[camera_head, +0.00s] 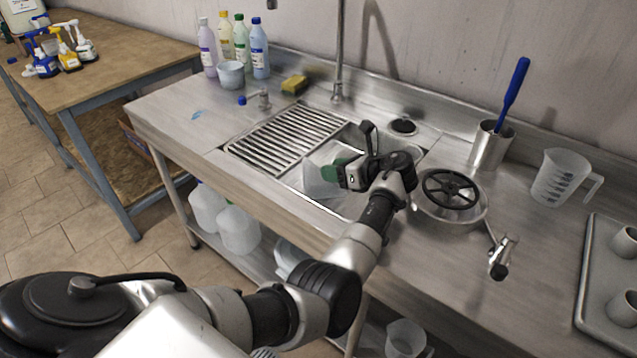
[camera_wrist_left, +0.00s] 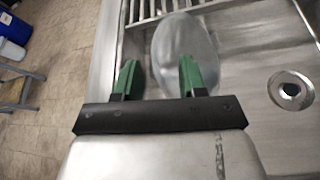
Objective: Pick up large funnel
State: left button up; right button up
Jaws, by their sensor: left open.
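The large funnel (camera_head: 317,181) looks translucent and pale and lies in the sink basin, partly hidden by my left gripper. In the left wrist view the funnel (camera_wrist_left: 185,45) shows as a pale oval just beyond the fingertips. My left gripper (camera_head: 334,172) reaches over the basin with its green fingers apart. In the left wrist view the gripper (camera_wrist_left: 158,76) is open and empty, with the right finger overlapping the funnel and the left finger beside its left edge. Whether they touch cannot be told. My right gripper is not in view.
A slatted rack (camera_head: 290,138) covers the sink's left side. A pot with a black wheel (camera_head: 450,190), a metal cup holding a blue-handled tool (camera_head: 492,147) and a measuring jug (camera_head: 562,178) stand right of the sink. Several bottles (camera_head: 241,44) stand behind. The left counter is mostly clear.

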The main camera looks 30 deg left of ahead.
aim_at(318, 168)
pick_arm(q)
jog(key=x, duration=0.4)
jog(key=shift+s+a+p, duration=0.15)
jog(key=shift+a+p, duration=0.15)
jog(key=shift+a, duration=0.05)
jog(key=shift+a+f, duration=0.15)
jog(key=shift+a, duration=0.2)
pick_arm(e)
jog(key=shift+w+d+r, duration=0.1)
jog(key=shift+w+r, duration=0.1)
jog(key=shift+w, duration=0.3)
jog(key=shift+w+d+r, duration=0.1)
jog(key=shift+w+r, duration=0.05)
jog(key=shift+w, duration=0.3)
pick_arm(q)
jog(key=shift+d, duration=0.1)
grip_shut()
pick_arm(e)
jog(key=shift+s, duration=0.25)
